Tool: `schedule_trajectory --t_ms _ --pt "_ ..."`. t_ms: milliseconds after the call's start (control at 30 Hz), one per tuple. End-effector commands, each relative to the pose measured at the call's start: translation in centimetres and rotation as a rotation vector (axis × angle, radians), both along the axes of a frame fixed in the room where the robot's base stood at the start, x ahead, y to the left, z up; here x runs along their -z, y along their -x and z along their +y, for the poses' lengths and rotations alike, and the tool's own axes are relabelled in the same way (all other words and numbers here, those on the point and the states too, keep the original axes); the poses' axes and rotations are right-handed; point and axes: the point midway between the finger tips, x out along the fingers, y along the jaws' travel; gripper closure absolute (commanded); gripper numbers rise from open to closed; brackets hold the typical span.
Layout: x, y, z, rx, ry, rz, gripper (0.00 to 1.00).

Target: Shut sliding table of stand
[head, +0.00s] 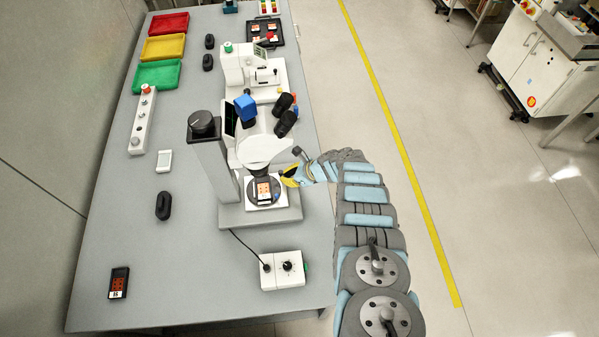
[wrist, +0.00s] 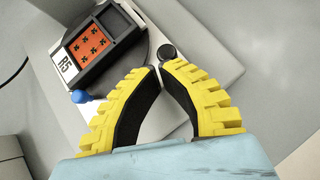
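My gripper (head: 287,175) is at the stand's right side, beside the plate. A black round knob (wrist: 167,52) is just beyond the tips; contact is unclear.
A blue ball knob (wrist: 79,97) lies left of my fingers. A control box (head: 282,270) with a cable stands in front of the stand. A second unit (head: 245,65) stands behind. Red, yellow and green trays (head: 157,75) are at back left.

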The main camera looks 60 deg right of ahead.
Motion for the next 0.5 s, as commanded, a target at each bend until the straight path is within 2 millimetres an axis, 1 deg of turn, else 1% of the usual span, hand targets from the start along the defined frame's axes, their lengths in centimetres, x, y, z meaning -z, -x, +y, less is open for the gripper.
schedule_trajectory --t_ms 367,500 --pt "0.05 0.02 -0.01 0.001 0.0 0.001 1.0" --pt "-0.05 0.64 -0.26 0.003 0.0 0.001 1.0"
